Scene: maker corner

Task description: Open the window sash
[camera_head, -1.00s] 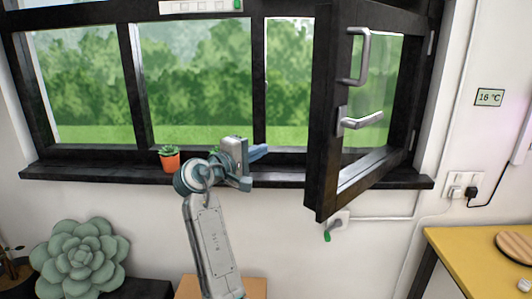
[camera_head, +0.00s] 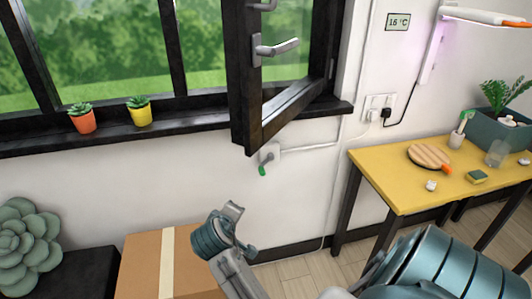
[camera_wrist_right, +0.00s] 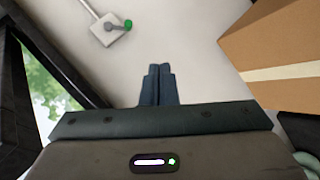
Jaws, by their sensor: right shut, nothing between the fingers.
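The dark-framed window sash (camera_head: 246,85) is swung out into the room, and its free edge stands away from the window frame. Its silver lever handle (camera_head: 275,47) points right, roughly level. In the right wrist view dark framing, possibly part of the sash, shows at the left (camera_wrist_right: 14,90). My right gripper (camera_wrist_right: 157,70) is shut and empty, with its blue-grey fingers together in front of the white wall. In the head view its wrist shows below the sash, apart from it; the fingertips are hard to make out there. My left gripper is not in view.
An orange pot (camera_head: 82,121) and a yellow pot (camera_head: 140,113) stand on the sill left of the sash. A wall fitting with a green tip (camera_head: 267,160) is below it. A cardboard box (camera_head: 150,262) stands low in front; a yellow table (camera_head: 395,185) is at right.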

